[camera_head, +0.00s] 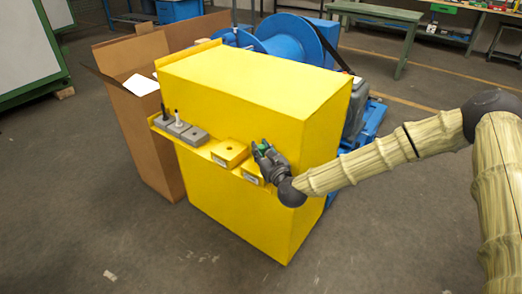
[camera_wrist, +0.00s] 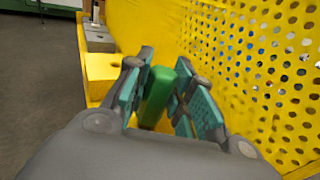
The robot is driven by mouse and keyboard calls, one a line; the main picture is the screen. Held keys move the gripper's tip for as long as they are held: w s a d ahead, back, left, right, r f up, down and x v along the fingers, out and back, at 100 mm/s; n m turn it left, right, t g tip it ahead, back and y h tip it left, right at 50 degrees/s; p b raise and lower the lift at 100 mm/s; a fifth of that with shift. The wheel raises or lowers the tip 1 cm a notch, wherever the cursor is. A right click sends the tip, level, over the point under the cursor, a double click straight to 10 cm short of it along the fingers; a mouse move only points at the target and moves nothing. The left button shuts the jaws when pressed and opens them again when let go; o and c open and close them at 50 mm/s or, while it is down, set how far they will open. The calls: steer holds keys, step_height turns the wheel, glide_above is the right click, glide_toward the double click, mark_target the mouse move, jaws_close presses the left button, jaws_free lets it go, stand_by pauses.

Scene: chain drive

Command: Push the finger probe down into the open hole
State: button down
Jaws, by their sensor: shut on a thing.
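My gripper (camera_head: 263,150) is shut on a green piece (camera_wrist: 158,95), seemingly the finger probe, which stands upright but tilted between the teal finger pads in the wrist view. Its lower end is hidden by my gripper, so I cannot tell whether it is in a hole.
The ledge runs along a large yellow guard (camera_head: 250,85), whose perforated wall (camera_wrist: 255,70) is close on the right in the wrist view. Grey blocks (camera_head: 186,132) with a black pin (camera_head: 164,111) and a white pin (camera_head: 178,117) stand farther left. A cardboard box (camera_head: 140,115) is beyond.

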steer(key=shift+f, duration=0.2)
steer(key=c, duration=1.1)
jaws_free()
steer(key=shift+c, duration=0.2)
steer(key=v, duration=1.2)
